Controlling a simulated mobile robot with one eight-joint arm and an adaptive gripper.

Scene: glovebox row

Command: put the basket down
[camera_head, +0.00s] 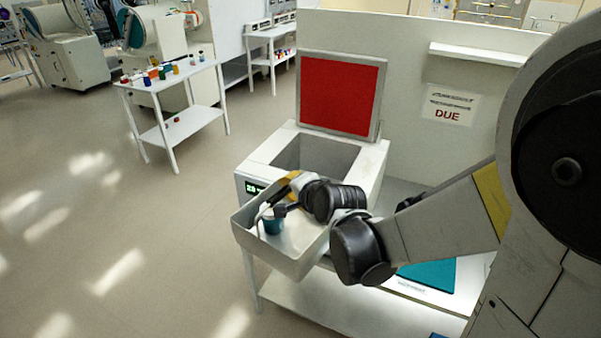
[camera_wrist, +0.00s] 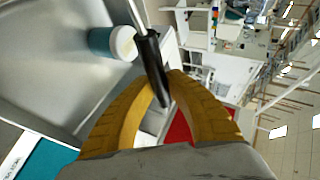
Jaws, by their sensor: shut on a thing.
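The basket (camera_head: 262,250) is an open light-grey metal bin with a thin handle. It is held in front of the white box with the raised lid, and whether its underside touches anything is hidden. A teal cup with a white top (camera_head: 272,224) stands inside it. My gripper (camera_head: 287,188) is over the basket, its yellow fingers shut on the handle. In the wrist view, my gripper (camera_wrist: 170,82) closes around the black handle grip (camera_wrist: 152,66). The basket's bare inside (camera_wrist: 45,55) and the cup (camera_wrist: 112,42) show at the left.
The white box (camera_head: 262,163) has an open well and a lid with a red inner face (camera_head: 338,95). A teal mat (camera_head: 432,274) lies on the white bench right of the basket, partly behind my arm. A white cart (camera_head: 185,80) with several small items stands at the back left. Left floor is clear.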

